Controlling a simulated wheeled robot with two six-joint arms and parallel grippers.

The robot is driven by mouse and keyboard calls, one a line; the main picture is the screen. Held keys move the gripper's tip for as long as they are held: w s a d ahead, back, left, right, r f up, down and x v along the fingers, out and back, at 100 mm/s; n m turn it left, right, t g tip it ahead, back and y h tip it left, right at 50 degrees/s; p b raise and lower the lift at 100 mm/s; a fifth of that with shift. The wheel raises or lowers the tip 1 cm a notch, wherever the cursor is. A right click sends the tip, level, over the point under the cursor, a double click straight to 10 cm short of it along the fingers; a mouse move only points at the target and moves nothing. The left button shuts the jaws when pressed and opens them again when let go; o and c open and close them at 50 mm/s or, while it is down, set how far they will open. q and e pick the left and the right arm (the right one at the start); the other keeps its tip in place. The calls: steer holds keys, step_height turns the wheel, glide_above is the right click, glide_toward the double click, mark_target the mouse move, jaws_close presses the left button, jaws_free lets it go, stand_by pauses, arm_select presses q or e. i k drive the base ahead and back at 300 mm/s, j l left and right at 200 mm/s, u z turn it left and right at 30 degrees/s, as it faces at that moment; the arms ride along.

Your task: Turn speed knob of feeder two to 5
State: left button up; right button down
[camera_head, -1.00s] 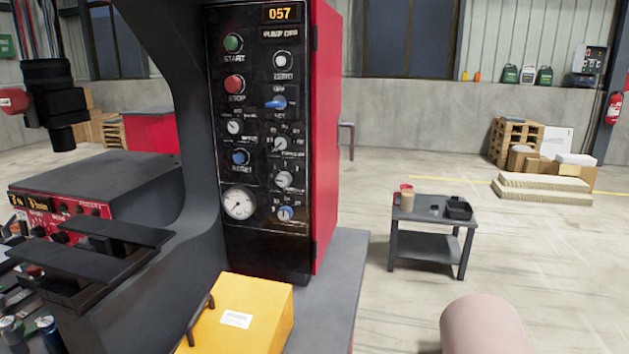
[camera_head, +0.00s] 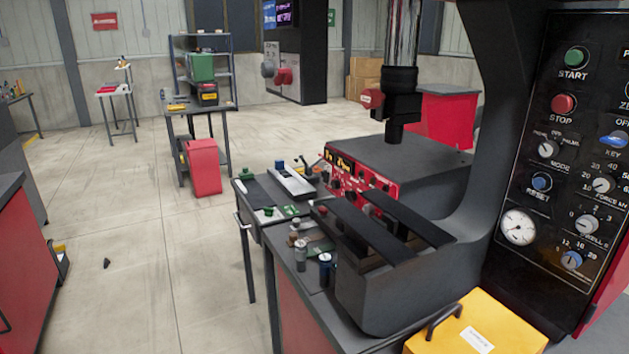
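A red-fronted control unit (camera_head: 362,180) with yellow displays and several dark knobs sits beyond the press bed, near the middle of the head view. Its labels are too small to read, and I cannot tell whether it belongs to feeder two. A black press panel (camera_head: 565,165) at the right has START and STOP buttons, selector knobs with number scales and a round gauge (camera_head: 519,227). No bowl feeder can be clearly made out. Neither of my grippers is in view.
A yellow box with a handle (camera_head: 478,328) stands at the front right. A bench (camera_head: 245,212) with small parts and tools adjoins the press. A red bin (camera_head: 203,167) stands by a table behind. A red cabinet (camera_head: 35,265) is at the left edge. The floor between is mostly clear.

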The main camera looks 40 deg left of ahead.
mark_target(335, 183)
steer(key=u, duration=1.05)
steer(key=z, duration=0.5)
steer(key=i+j, duration=0.05)
